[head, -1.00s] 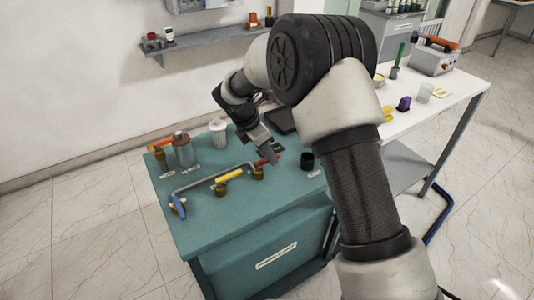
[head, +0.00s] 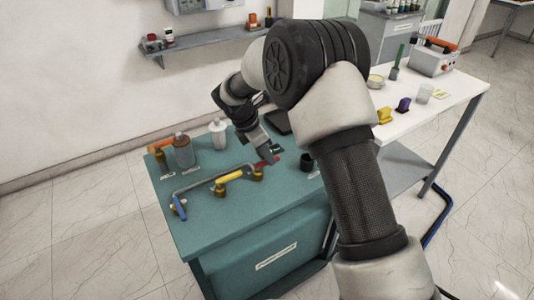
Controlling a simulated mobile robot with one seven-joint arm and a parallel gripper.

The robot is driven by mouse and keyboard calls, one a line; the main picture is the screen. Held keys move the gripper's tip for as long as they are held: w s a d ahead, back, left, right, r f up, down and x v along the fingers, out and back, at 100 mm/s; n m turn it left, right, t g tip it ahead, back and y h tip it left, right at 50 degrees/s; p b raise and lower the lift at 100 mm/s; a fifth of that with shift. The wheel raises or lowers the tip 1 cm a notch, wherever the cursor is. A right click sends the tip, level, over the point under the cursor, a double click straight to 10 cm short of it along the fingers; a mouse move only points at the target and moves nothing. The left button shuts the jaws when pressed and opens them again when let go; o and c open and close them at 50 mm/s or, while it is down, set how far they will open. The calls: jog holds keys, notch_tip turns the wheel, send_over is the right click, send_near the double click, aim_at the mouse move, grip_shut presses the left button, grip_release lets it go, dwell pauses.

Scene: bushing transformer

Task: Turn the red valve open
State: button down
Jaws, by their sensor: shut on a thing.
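The red valve handle (head: 263,163) sits on a brass valve body (head: 257,174) at the right end of a grey pipe (head: 203,181) on the teal cabinet top (head: 225,218). My gripper (head: 267,156) points down at the handle, with its fingertips at the red part. It is shut on the red handle, though the fingers are small and partly hide it. A yellow-handled valve (head: 230,177) stands at the middle of the pipe, and a blue-handled valve (head: 179,208) at its left end.
Metal and white containers (head: 183,152) (head: 218,133) and an orange-handled item (head: 161,146) stand at the cabinet's back left. A black cup (head: 307,162) stands close right of my gripper. A white table (head: 440,97) with small items lies to the right.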

jog(key=m+g+p, duration=0.1)
jog(key=m, duration=0.1)
jog(key=s+m+g+p, duration=0.1)
jog(key=m, duration=0.2)
jog(key=shift+s+d+h, duration=0.15)
jog(key=shift+s+h, duration=0.05)
jog(key=shift+h, duration=0.1)
jog(key=m, duration=0.2)
jog(key=s+m+g, duration=0.1)
jog(key=m+g+p, duration=0.1)
jog(key=m, duration=0.1)
jog(key=shift+s+m, duration=0.25)
jog(key=shift+m, duration=0.05)
jog(key=m, duration=0.1)
jog(key=m+g+y, duration=0.1)
jog(key=m, duration=0.1)
jog(key=shift+s+a, duration=0.35)
jog(key=shift+s, duration=0.05)
jog(key=shift+s+a+m+g+y+p, duration=0.2)
jog(key=shift+m+y, duration=0.1)
jog(key=shift+m, duration=0.45)
jog(key=shift+s+a+m+g+y+p, duration=0.1)
jog(key=shift+a+m+g+y, duration=0.15)
jog(key=shift+m, duration=0.5)
jog(key=c, duration=1.8)
grip_release()
jog(key=shift+o, duration=0.2)
